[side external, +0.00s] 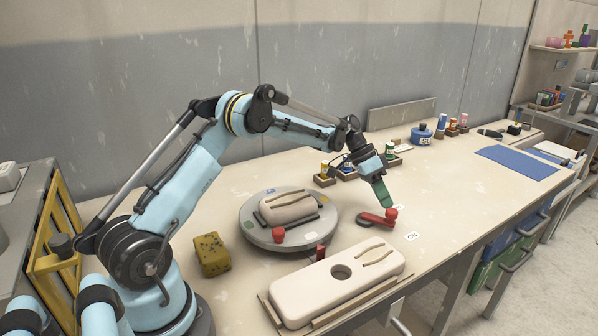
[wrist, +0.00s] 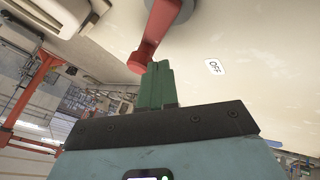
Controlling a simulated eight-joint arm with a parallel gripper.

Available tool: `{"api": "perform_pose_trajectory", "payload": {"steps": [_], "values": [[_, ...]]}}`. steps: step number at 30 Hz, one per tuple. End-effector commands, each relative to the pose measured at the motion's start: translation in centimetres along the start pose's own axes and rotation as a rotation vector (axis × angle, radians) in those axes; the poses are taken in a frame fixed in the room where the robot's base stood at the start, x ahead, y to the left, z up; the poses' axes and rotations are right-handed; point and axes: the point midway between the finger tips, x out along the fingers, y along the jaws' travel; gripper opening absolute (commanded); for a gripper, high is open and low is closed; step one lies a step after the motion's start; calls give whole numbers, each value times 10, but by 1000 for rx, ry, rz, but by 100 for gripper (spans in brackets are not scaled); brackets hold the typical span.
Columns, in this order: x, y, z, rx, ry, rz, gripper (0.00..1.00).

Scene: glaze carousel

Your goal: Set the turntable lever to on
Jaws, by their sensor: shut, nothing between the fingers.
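The turntable lever (side external: 376,218) is a red arm on a dark round pivot, with a red knob (side external: 391,214) at its end, on the bench right of the grey turntable (side external: 262,236). My gripper (side external: 384,201) points down with its green fingers shut and empty, right at the knob; I cannot tell whether they touch it. In the wrist view the red lever (wrist: 158,32) reaches down to the green fingertips (wrist: 157,66). An OFF label (wrist: 214,67) lies right of the fingers there. A small white label (side external: 412,236) lies in front of the knob in the side view.
A cream block (side external: 287,207) sits on the turntable. A long cream block with a hole (side external: 318,287) lies in front, and a yellow sponge (side external: 212,254) stands left. Small bottles in wooden holders (side external: 345,172) stand behind my gripper. The bench right of the lever is clear.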

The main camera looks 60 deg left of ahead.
Motion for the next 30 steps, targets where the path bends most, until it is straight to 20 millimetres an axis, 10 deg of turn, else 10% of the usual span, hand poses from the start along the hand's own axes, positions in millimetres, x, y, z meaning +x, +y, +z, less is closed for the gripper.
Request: {"api": "perform_pose_trajectory", "payload": {"steps": [20, 30], "values": [[-18, -38, -4, -2, 1, -1, 0], [-91, -39, -6, -2, 0, -1, 0]]}}
